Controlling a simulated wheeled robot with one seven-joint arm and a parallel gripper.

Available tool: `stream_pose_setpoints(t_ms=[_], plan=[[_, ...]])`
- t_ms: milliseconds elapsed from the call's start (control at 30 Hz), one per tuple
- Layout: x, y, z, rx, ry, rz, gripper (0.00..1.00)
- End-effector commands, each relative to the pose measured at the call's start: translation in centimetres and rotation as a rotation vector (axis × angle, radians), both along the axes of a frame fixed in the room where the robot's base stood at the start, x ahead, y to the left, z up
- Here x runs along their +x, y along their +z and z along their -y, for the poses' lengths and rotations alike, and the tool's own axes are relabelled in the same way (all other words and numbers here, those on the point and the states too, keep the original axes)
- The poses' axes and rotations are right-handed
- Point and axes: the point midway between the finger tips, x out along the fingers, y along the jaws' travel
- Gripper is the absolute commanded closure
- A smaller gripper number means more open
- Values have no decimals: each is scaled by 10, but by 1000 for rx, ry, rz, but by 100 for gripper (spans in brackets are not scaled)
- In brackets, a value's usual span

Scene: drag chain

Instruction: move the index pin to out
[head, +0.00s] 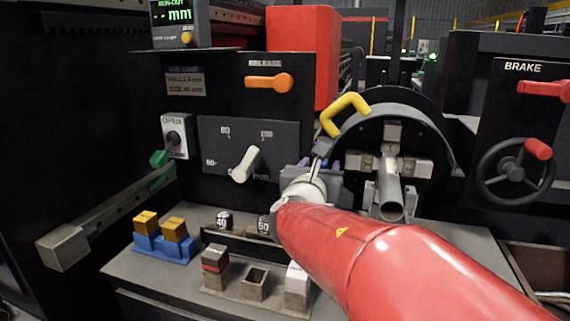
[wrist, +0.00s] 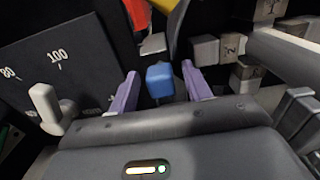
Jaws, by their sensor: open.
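A small blue knob (wrist: 160,80), which I take to be the index pin, shows in the wrist view between my two purple fingertips. My gripper (wrist: 161,88) is open, with one finger on each side of the knob. Dark gaps show on both sides, and I cannot tell how deep the knob sits between the fingers. In the head view my gripper (head: 320,163) is beside the chuck, and my wrist and red arm hide most of it. I cannot make out the pin's in or out marking.
The chuck (head: 391,165) with grey jaws and a yellow guard handle (head: 345,112) is close on the right. A dial with a pale lever (head: 245,164) is on the left, below an orange lever (head: 269,82). Blocks (head: 174,229) stand on the shelf below.

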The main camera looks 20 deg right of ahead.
Motion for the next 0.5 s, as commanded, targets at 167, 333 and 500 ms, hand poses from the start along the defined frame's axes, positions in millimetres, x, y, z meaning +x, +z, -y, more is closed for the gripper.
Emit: stream_pose_setpoints(t_ms=[167, 333, 500], plan=[[9, 0, 6, 1, 0, -1, 51], [10, 0, 7, 1, 0, -1, 51], [9, 0, 7, 1, 0, -1, 64]])
